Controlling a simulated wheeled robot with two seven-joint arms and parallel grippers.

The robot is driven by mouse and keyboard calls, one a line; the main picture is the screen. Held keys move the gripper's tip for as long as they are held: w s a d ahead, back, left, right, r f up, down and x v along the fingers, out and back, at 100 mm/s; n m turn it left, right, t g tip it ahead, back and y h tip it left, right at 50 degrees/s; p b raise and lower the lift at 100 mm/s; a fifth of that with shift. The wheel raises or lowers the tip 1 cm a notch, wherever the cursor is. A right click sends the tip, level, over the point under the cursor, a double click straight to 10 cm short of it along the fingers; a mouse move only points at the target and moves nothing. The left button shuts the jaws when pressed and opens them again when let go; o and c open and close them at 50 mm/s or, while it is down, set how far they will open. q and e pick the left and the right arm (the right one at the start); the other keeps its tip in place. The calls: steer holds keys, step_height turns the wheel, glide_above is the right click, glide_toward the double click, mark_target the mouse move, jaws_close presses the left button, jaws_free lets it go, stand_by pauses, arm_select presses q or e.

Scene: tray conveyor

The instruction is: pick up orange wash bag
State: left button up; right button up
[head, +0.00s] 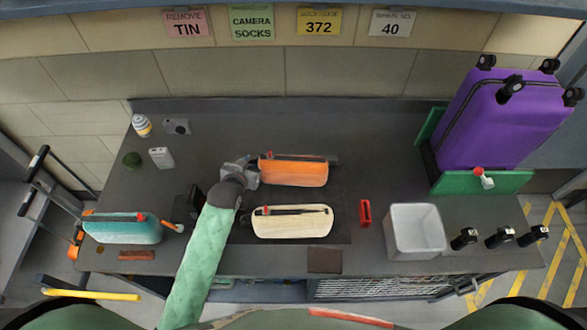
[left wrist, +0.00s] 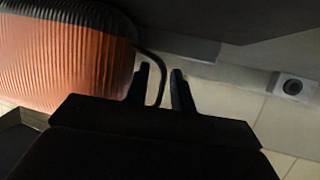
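The orange wash bag (head: 296,174) lies on the dark table, with a dark zip and a red pull along its top. My left gripper (head: 256,173) is at the bag's left end. In the left wrist view the bag's ribbed orange side (left wrist: 65,60) fills the upper left. A dark strap loop (left wrist: 158,62) from the bag reaches between the two fingers of my left gripper (left wrist: 160,85). The fingers stand apart, with gaps showing beside the strap. My right gripper is not in view.
A cream wash bag (head: 292,224) lies just in front of the orange one. A teal wash bag (head: 122,229) is at the left. A grey bin (head: 414,232), a red item (head: 365,213) and a purple suitcase (head: 495,120) are at the right. The table behind the orange bag is clear.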

mark_target(270, 154)
arm_select(q)
jaws_close()
steer(key=shift+r, duration=0.15)
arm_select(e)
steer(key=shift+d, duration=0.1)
